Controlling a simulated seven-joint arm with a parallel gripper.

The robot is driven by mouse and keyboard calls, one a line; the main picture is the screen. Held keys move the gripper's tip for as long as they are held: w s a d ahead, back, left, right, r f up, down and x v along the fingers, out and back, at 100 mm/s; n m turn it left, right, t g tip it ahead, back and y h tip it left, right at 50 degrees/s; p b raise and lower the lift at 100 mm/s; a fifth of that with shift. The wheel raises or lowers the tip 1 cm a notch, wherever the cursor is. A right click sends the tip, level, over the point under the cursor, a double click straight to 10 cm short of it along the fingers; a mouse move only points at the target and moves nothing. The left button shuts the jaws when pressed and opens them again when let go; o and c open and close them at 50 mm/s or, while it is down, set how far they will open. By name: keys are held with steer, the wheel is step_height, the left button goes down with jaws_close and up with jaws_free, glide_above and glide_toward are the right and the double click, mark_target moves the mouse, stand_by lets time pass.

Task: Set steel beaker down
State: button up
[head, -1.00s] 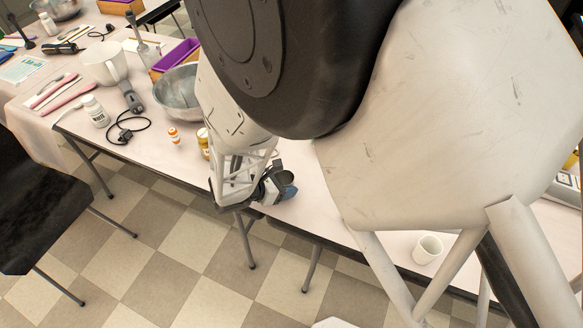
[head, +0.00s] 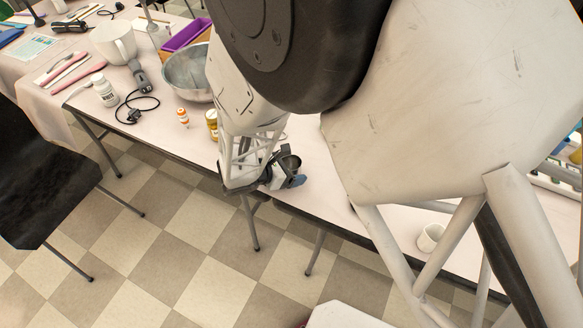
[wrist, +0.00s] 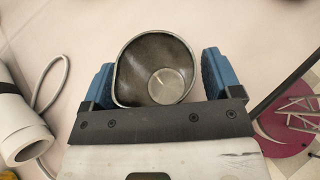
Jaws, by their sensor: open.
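The steel beaker (wrist: 155,72) is upright between the two blue fingers of my gripper (wrist: 158,78) in the wrist view, and I look down into its open top. A narrow gap shows between its wall and the right finger; the left finger is very close to it. My gripper is open around it. In the head view my gripper (head: 285,172) is at the table's front edge, with the dark rim of the beaker (head: 290,160) just showing. The beaker's base is hidden there, and contact with the table (head: 325,195) is hard to judge.
A white cup (head: 430,238) stands to the right on the table. To the left are an amber jar (head: 211,124), an orange-labelled bottle (head: 183,118), a metal bowl (head: 187,75) and a white bottle (head: 106,91). A white cylinder (wrist: 20,130) with a cable lies left of my gripper in the wrist view.

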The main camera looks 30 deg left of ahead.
steer(key=shift+r, duration=0.15)
steer(key=v, duration=1.2)
stand_by(0.7)
steer(key=w+d+r+m+g, duration=0.2)
steer(key=d+r+m+g, duration=0.1)
steer(key=d, duration=0.6)
steer(key=w+d+r+m+g, duration=0.2)
steer(key=d+r+m, duration=0.3)
steer(key=d, duration=0.4)
steer(key=w+d+r+m+g, duration=0.3)
steer(key=w+d+r+m, duration=0.1)
steer(key=d, duration=0.5)
steer(key=shift+w+d+r+m+g, duration=0.15)
steer(key=shift+d+r+m, duration=0.1)
steer(key=shift+r, duration=0.4)
steer(key=shift+w+d+r+m+g, duration=0.15)
steer(key=shift+r+m, duration=0.1)
steer(key=shift+r, duration=0.4)
steer(key=s+d+r+m+y, duration=0.2)
steer(key=s+d+r+m, duration=0.1)
steer(key=d, duration=0.4)
steer(key=s+d+r+m+y, duration=0.2)
steer(key=s+d+r+m, duration=0.2)
steer(key=d+r+m, duration=0.2)
steer(key=s+d+r+m+t+y, duration=0.1)
steer(key=s+d+r+m+y, duration=0.2)
steer(key=d+m, duration=0.4)
steer(key=shift+s+d+r, duration=0.4)
steer(key=shift+s+r, duration=0.3)
steer(key=shift+r, duration=0.45)
